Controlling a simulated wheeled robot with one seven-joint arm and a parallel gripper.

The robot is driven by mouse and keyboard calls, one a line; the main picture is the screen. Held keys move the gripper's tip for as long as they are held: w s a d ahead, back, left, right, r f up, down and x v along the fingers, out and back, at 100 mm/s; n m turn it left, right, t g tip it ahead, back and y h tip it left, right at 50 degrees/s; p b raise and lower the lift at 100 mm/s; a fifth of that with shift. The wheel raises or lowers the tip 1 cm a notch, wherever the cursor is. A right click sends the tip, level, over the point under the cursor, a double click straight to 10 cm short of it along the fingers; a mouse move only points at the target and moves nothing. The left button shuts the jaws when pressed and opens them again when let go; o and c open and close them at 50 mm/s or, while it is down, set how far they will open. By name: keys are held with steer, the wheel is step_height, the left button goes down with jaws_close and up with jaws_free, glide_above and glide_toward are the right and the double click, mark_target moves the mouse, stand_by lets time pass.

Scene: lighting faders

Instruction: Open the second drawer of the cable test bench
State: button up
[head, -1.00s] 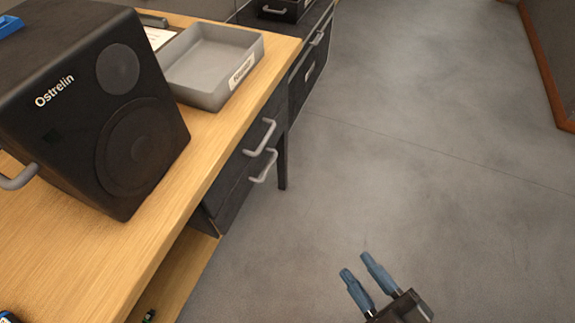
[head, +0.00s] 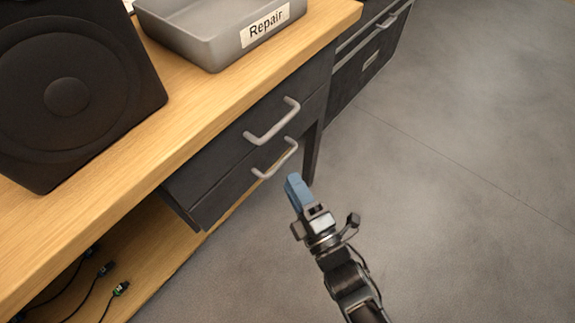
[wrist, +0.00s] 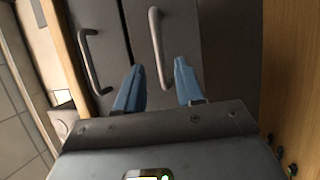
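The cable test bench (head: 150,200) has two dark drawers, one above the other, both looking closed. The upper drawer has a grey bar handle (head: 272,122); the second, lower drawer has a similar handle (head: 276,160). My gripper (head: 296,190) is in front of the lower handle in the head view. In the wrist view my gripper (wrist: 157,86) is open, with its two blue fingers apart. The lower handle (wrist: 157,48) lines up between the fingers there, and the upper handle (wrist: 90,62) is to the left. I cannot tell whether the fingers touch the handle.
A grey tray labelled Repair (head: 215,45) and a black speaker (head: 70,95) stand on the wooden bench top. Several cables (head: 105,270) lie on the low shelf. A dark cabinet (head: 370,55) stands beyond the bench leg. The floor (head: 450,190) at right is clear.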

steer(key=shift+x, duration=2.7)
steer(key=shift+s, duration=0.1)
steer(key=shift+c, duration=0.4)
jaws_close()
